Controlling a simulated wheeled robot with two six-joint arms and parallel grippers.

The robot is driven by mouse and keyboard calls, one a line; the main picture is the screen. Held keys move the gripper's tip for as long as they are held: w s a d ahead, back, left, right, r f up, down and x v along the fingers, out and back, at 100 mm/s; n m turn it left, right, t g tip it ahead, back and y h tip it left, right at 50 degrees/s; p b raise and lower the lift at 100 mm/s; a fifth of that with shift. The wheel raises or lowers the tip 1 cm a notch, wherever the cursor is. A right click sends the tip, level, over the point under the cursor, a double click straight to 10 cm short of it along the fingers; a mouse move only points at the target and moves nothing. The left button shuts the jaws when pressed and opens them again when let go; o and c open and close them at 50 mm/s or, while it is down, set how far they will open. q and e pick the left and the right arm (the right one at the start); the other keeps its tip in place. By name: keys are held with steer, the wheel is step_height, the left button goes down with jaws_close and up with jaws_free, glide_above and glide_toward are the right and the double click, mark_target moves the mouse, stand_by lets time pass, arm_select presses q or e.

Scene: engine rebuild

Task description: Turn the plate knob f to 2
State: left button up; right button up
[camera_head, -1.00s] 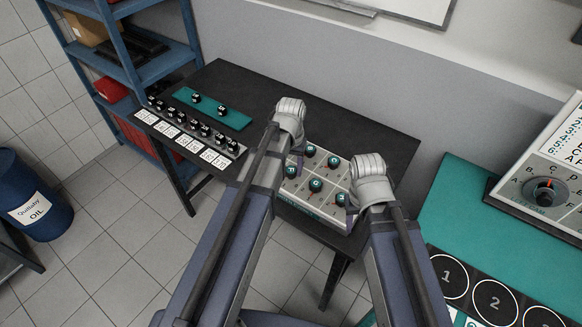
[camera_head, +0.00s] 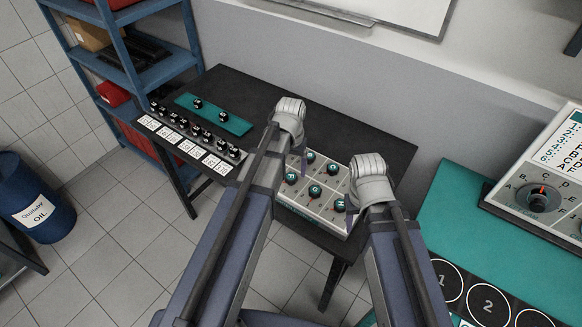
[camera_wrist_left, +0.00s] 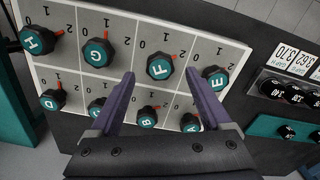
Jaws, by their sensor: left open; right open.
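The plate (camera_head: 333,221) with two rows of lettered teal-topped black knobs lies on the dark table, partly hidden by my arms in the head view. In the left wrist view, knob F (camera_wrist_left: 160,67) is in the far row, between knob H's neighbour G (camera_wrist_left: 98,52) and knob E (camera_wrist_left: 214,77). Its red pointer aims up and right there; the digit it meets is unclear. My left gripper (camera_wrist_left: 161,80) is open, its fingers on either side of knob F in the picture, with no contact visible. My right gripper (camera_head: 351,208) is open near the plate's right end.
A strip of black knobs with white number cards (camera_head: 190,148) and a teal mat (camera_head: 236,124) with two knobs lie on the table's left. At right, a teal bench (camera_head: 447,210) carries a dial box (camera_head: 508,205) and numbered circles. A blue shelf (camera_head: 150,75) stands behind.

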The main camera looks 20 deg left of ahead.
mark_target(291, 177)
arm_select(q)
step_height(291, 177, up, 5)
steer(key=p, duration=0.3)
steer(key=shift+f, duration=0.2)
arm_select(e)
step_height(291, 177, up, 4)
steer(key=shift+r, duration=0.25)
arm_select(q)
steer(key=shift+f, duration=0.1)
steer(key=s+d+f+m+y+b, duration=0.1)
steer(key=s+d+f+m+b, duration=0.2)
steer(key=s+d, duration=0.7)
steer(key=s, duration=0.4)
steer(key=shift+s+d+f+m+b, duration=0.2)
steer(key=shift+s+f+m+b, duration=0.1)
steer(key=shift+f, duration=0.1)
arm_select(e)
step_height(291, 177, down, 4)
arm_select(q)
steer(key=shift+w, duration=0.1)
